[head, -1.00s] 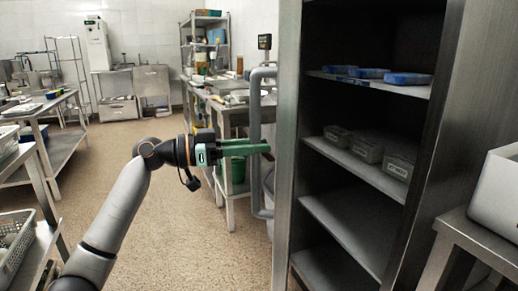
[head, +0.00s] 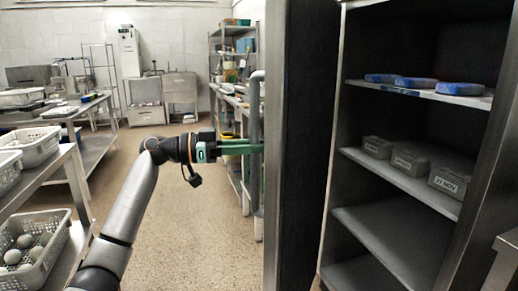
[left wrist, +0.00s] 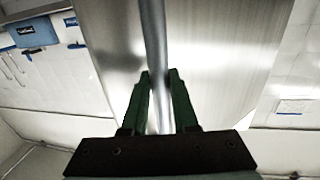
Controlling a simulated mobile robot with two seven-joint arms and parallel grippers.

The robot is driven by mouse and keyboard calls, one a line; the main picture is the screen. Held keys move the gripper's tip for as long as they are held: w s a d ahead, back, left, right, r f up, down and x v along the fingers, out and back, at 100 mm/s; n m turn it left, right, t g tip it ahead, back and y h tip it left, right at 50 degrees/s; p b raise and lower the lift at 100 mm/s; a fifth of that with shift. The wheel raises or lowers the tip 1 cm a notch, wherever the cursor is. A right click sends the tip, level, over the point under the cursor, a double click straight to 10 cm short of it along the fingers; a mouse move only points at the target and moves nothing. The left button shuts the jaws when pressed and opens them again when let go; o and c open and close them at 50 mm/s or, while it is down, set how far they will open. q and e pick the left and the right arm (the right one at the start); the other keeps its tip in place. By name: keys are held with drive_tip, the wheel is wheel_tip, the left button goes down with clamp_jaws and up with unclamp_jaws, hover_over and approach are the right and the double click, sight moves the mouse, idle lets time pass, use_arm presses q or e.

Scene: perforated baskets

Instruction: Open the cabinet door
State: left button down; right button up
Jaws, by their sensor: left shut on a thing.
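The steel cabinet door (head: 302,150) stands wide open, its dark inner face toward me at the left of the cabinet (head: 425,130). Its vertical bar handle (head: 256,105) is on the far side of the door. My left gripper (head: 259,148) reaches in from the left with green fingers shut on the handle. In the left wrist view, the fingers (left wrist: 160,80) close on both sides of the handle (left wrist: 152,30) in front of the brushed door panel (left wrist: 220,50). The door hides part of the fingertips in the head view. My right gripper is not in view.
Cabinet shelves hold blue packs (head: 460,88) and grey labelled boxes (head: 410,162). At left, tables carry perforated baskets (head: 38,145), one with round pale items (head: 22,250). A worktable with a rack stands behind the door. The floor (head: 190,230) between is clear.

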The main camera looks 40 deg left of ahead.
use_arm(q)
drive_tip(key=shift+a+r, duration=0.15)
drive_tip(key=shift+a, duration=0.1)
drive_tip(key=c, duration=1.2)
unclamp_jaws()
drive_tip(key=o, duration=0.5)
drive_tip(key=shift+w+d, duration=0.1)
drive_tip(key=v, duration=1.2)
drive_tip(key=shift+a, duration=0.25)
